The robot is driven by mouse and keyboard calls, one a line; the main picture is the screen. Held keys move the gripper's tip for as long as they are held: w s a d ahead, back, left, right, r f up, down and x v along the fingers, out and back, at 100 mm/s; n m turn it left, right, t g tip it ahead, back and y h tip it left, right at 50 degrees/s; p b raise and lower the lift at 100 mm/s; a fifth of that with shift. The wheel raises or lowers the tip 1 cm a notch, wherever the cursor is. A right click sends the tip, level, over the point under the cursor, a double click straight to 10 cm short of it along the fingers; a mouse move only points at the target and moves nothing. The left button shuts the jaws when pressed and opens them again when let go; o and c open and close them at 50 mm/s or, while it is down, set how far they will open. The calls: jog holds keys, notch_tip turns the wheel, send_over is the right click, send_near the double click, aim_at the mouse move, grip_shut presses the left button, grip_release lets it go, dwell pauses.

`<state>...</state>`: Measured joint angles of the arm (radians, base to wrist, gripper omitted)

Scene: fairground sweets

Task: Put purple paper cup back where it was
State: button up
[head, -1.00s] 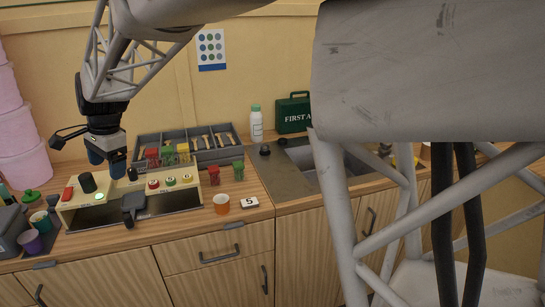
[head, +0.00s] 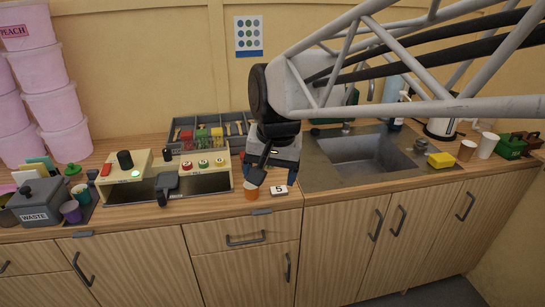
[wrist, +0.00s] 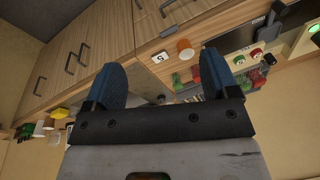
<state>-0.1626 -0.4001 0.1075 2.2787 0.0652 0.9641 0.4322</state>
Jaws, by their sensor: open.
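The purple paper cup (head: 71,211) stands at the left of the counter, close to the grey waste bin (head: 40,203). My gripper (head: 273,180) is open and empty, far to the right of the purple cup. It is above the counter, close to the orange cup (head: 251,194) and a white card marked 5 (head: 280,190). In the wrist view, my gripper's two blue fingers (wrist: 163,76) are wide apart, with the orange cup (wrist: 185,49) beyond them. The purple cup does not show in the wrist view.
A dispenser (head: 125,185) with knobs and coloured buttons stands between the waste bin and my gripper. A grey divided tray (head: 180,121) is behind it. Stacked pink tubs (head: 62,115) stand at the back left. The sink (head: 365,155) is on the right.

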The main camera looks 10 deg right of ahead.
jog(key=s+d+f+n, duration=0.1)
jog(key=s+d+f, duration=0.1)
jog(key=s+d, duration=0.2)
jog(key=s+d+f+n+h, duration=0.1)
jog(key=s+d+f+n, duration=0.1)
jog(key=s, duration=0.8)
jog(key=shift+d+f+t, duration=0.3)
jog(key=shift+d+f, duration=0.35)
jog(key=shift+d, duration=0.6)
